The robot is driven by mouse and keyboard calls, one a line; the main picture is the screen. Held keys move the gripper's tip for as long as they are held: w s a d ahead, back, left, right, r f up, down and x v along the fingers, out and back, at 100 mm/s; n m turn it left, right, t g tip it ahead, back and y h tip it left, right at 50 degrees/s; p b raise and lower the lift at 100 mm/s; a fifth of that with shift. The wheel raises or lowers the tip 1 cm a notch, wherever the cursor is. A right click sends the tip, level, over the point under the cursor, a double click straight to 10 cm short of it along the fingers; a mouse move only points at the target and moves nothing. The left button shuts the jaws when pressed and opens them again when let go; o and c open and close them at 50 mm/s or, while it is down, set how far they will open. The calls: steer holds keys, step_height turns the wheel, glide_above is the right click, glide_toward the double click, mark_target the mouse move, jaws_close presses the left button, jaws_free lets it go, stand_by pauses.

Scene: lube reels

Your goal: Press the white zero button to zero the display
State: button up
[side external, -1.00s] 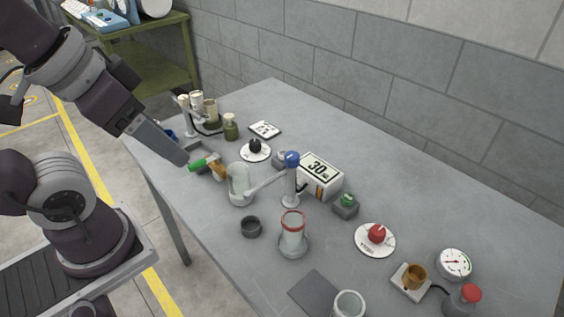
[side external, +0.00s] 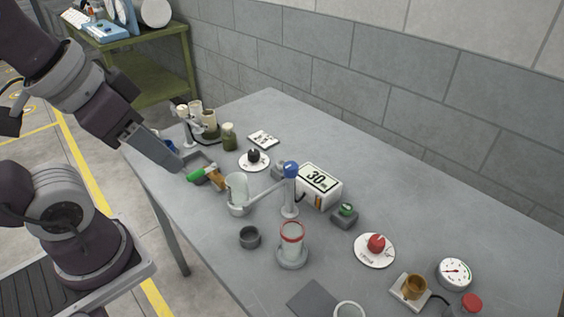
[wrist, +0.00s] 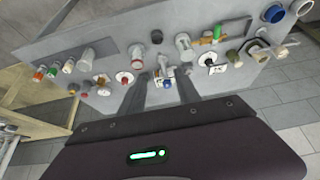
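The display (side external: 318,185) is a white box reading about 30, standing near the middle of the table in the side view. I cannot make out a white zero button on it. A grey box with a green button (side external: 346,209) sits just right of it. A post with a blue knob (side external: 291,168) stands in front of the display; the blue knob also shows in the wrist view (wrist: 168,83). My gripper (side external: 198,163) is over the table's left part, well left of the display. In the wrist view its two fingers (wrist: 161,92) are apart with nothing held.
A green-handled tool (side external: 203,175) lies by my gripper. A clear jar (side external: 237,190), a red-rimmed cup (side external: 292,243), a red-knob dial (side external: 375,250) and a gauge (side external: 454,273) crowd the table. Free table lies behind the display, toward the block wall.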

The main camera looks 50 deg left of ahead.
jaws_close()
steer(key=shift+w, duration=0.1)
stand_by(1.3)
